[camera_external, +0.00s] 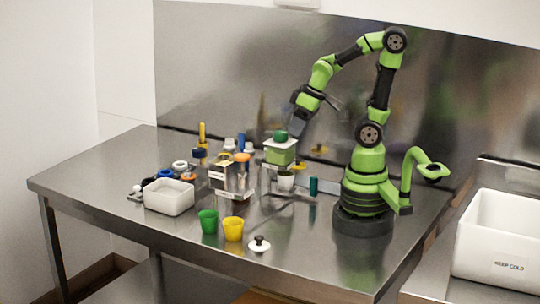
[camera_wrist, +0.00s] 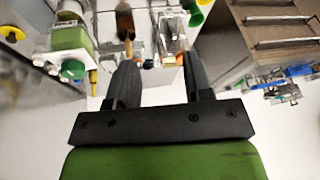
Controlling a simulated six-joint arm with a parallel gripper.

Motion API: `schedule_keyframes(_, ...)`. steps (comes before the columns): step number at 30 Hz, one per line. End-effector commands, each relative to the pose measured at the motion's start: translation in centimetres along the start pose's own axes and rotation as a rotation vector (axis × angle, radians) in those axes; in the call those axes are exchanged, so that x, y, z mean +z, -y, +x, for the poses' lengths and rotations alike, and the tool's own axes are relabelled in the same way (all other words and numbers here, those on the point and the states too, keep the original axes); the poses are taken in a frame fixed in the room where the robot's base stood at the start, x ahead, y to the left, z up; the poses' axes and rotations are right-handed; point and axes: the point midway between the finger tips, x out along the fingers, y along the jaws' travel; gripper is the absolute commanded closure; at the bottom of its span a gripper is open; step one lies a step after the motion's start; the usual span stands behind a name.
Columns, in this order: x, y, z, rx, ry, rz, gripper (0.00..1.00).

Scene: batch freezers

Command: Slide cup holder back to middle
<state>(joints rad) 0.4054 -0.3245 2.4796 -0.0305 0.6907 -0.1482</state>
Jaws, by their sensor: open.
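I cannot single out the cup holder with certainty. A small white cup (camera_external: 286,181) stands below a green-bodied unit (camera_external: 280,155) with a white top, near the middle of the table. Low metal parts and clear boxes (camera_external: 239,180) stand left of it. My gripper (camera_external: 297,122) is raised above and slightly right of the green-bodied unit, pointing down. In the wrist view my gripper (camera_wrist: 162,78) has its two dark fingers apart with nothing held between them. Beyond them are a brown-orange upright item (camera_wrist: 125,25) and a clear metallic piece (camera_wrist: 172,35).
A green cup (camera_external: 209,222) and a yellow cup (camera_external: 233,229) stand near the front edge, with a white-and-black knob (camera_external: 259,244) beside them. A white tub (camera_external: 168,197) is at left. A white cooler (camera_external: 497,240) is at far right. The table's front right is clear.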

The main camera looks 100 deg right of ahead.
Motion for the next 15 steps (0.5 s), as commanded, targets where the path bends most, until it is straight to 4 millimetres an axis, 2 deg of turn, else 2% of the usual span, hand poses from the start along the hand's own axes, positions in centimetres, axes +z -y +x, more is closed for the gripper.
schedule_keyframes(1, -0.3, -2.3, 1.6, 0.056, 0.052, 0.044, 0.53)
schedule_keyframes(4, -0.1, -6.5, 4.3, 0.132, 0.136, 0.100, 0.53)
schedule_keyframes(9, 2.3, -12.8, 7.8, 0.187, 0.270, 0.182, 0.53)
schedule_keyframes(12, 4.0, -14.9, 9.1, 0.189, 0.322, 0.217, 0.53)
schedule_keyframes(15, 5.1, -16.1, 9.8, 0.185, 0.352, 0.235, 0.53)
